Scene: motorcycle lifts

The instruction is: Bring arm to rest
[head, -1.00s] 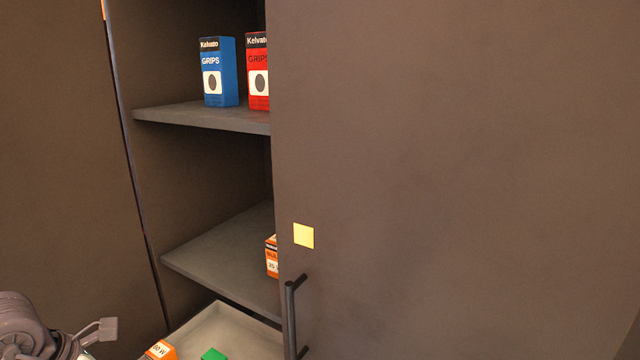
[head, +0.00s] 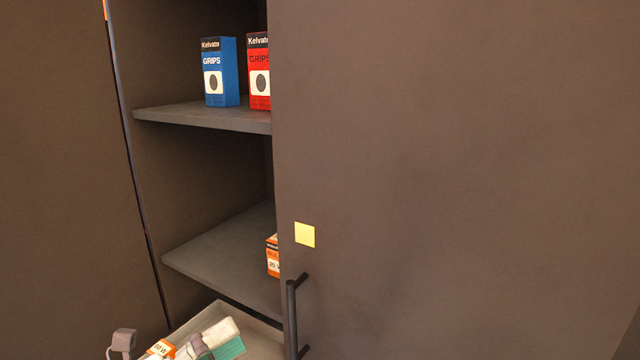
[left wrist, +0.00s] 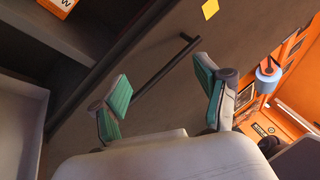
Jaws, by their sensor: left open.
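My left gripper (head: 172,344) is at the bottom left of the head view, in front of the pale tray (head: 272,340). In the left wrist view its two green-padded fingers (left wrist: 160,93) stand apart with nothing between them. The dark door's bar handle (left wrist: 165,72) runs beyond the fingers; I cannot tell the gap. The handle also shows in the head view (head: 291,320), to the right of the gripper. My right gripper is in neither view.
The open cabinet holds a blue box (head: 220,72) and a red box (head: 259,72) on its upper shelf (head: 200,115). An orange box (head: 272,255) stands on the lower shelf (head: 225,255). A yellow square (head: 305,234) marks the dark door (head: 450,170).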

